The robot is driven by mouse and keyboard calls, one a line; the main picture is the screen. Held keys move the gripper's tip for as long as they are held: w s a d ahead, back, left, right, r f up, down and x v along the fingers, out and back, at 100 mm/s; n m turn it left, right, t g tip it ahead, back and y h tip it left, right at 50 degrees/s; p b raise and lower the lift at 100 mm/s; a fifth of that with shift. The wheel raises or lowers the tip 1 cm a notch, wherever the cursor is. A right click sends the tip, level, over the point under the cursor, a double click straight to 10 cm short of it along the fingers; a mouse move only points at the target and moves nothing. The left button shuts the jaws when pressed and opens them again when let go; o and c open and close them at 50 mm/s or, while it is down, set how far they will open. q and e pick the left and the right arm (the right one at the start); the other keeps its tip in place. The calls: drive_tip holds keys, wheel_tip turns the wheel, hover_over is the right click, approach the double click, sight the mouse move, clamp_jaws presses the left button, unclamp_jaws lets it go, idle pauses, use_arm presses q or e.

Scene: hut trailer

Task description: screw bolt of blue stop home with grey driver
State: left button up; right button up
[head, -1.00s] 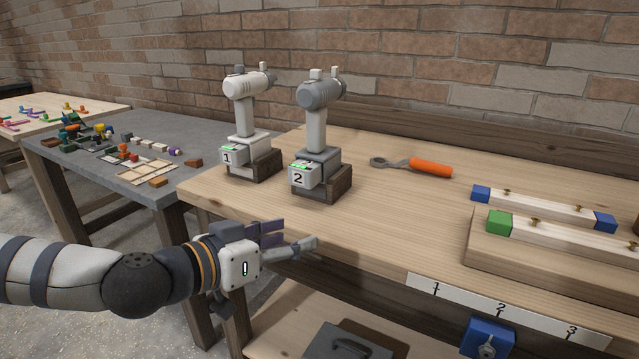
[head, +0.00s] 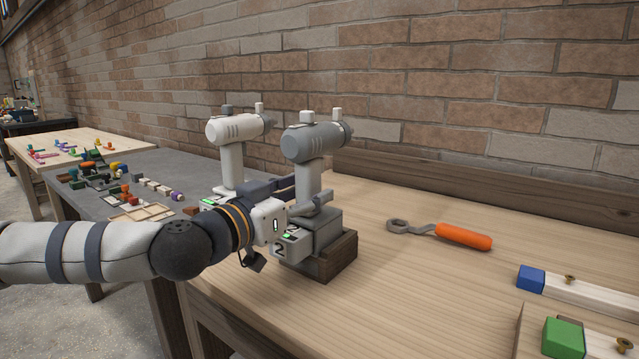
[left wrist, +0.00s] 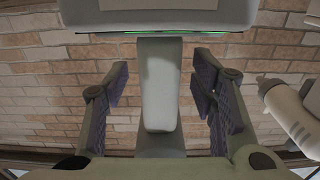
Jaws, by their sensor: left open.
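The grey driver (head: 318,143) stands upright in dock 2 (head: 300,250), grip down. My left gripper (head: 308,193) is open, with its fingers on either side of the driver's grip. In the left wrist view, the grip (left wrist: 160,88) lies between the two spread pads of my left gripper (left wrist: 163,95), with a gap on each side. The blue stop (head: 531,279) sits at the left end of a pale wooden rail at the lower right. A brass bolt (head: 570,279) stands up from that rail. My right gripper is not in view.
A white driver (head: 238,128) stands close to the left in its own dock; it also shows in the left wrist view (left wrist: 285,108). An orange-handled wrench (head: 463,237) lies on the bench. A green block (head: 563,337) is at the lower right. The bench middle is clear.

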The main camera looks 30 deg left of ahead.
use_arm(q)
drive_tip(key=w, duration=0.1)
drive_tip(key=w+f, duration=0.1)
drive_tip(key=shift+w+d, duration=0.1)
drive_tip(key=shift+w, duration=0.25)
drive_tip(key=shift+r, duration=0.35)
drive_tip(key=shift+c, duration=0.8)
clamp_jaws()
drive_tip(key=shift+r, duration=0.1)
